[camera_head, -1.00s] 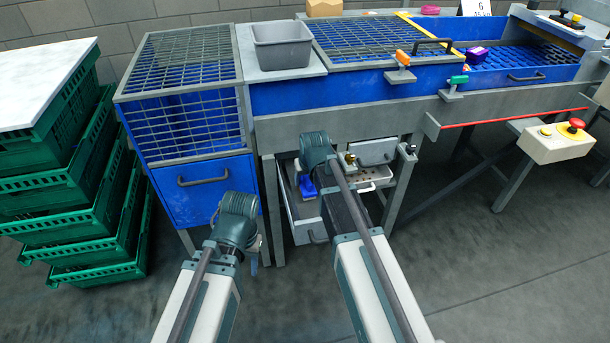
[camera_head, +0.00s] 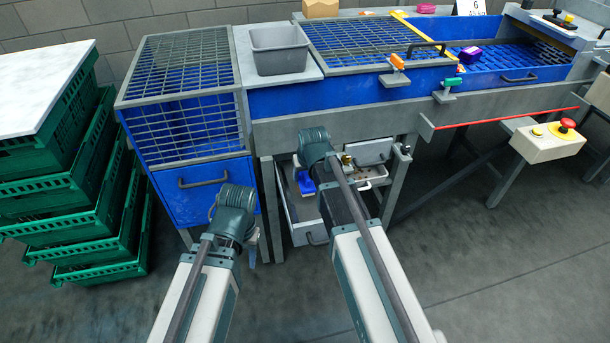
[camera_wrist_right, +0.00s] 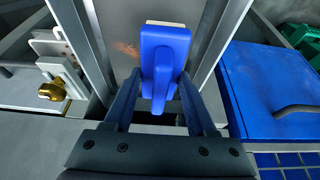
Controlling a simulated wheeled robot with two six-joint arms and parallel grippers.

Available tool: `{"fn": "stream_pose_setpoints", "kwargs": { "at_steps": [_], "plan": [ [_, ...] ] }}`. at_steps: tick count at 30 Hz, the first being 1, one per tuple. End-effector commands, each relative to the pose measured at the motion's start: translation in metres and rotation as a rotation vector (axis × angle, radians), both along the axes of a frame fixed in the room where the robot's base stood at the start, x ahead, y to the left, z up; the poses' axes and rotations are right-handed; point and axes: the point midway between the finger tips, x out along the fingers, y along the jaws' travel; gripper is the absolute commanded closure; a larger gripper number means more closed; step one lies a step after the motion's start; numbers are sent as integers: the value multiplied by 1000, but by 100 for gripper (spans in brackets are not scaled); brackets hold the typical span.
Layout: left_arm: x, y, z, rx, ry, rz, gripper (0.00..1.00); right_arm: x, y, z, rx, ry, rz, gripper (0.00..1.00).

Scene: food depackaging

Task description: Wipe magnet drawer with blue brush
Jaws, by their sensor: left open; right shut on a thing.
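My right gripper (camera_wrist_right: 160,92) is shut on the blue brush (camera_wrist_right: 162,65), one dark finger on each side of its handle. The brush's pale edge lies at its far end, over the grey floor of the open magnet drawer (camera_wrist_right: 120,22). An orange-brown smear (camera_wrist_right: 127,48) shows on that floor, left of the brush. I cannot tell whether the bristles touch it. In the head view the brush (camera_head: 306,184) shows inside the drawer (camera_head: 302,229), and my right wrist hides part of both. My left gripper (camera_head: 250,244) is open and empty, low in front of the blue cabinet.
A brass knob (camera_wrist_right: 52,90) on a metal bracket is left of the drawer. A blue cabinet (camera_head: 204,193) with a handle stands close on the left. Green crates (camera_head: 75,220) are stacked farther left. Machine legs flank the drawer. The floor at right is mostly clear.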

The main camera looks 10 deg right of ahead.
Motion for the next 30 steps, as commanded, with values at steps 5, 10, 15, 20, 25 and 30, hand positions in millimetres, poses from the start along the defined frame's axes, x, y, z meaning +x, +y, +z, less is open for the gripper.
{"fn": "stream_pose_setpoints", "kwargs": {
  "at_steps": [5, 10, 15, 20, 25, 30],
  "plan": [
    [0, 0, 22, 0, 0, 0, 53, 0, 0, 22, 0, 0, 0, 88],
    [0, 0, 24, 0, 0, 0, 53, 0, 0, 24, 0, 0, 0, 88],
    [0, 0, 23, 0, 0, 0, 53, 0, 0, 23, 0, 0, 0, 88],
    [0, 0, 28, 0, 0, 0, 53, 0, 0, 28, 0, 0, 0, 88],
    [0, 0, 43, 0, 0, 0, 53, 0, 0, 43, 0, 0, 0, 88],
    [0, 0, 55, 0, 0, 0, 53, 0, 0, 55, 0, 0, 0, 88]
  ]
}}
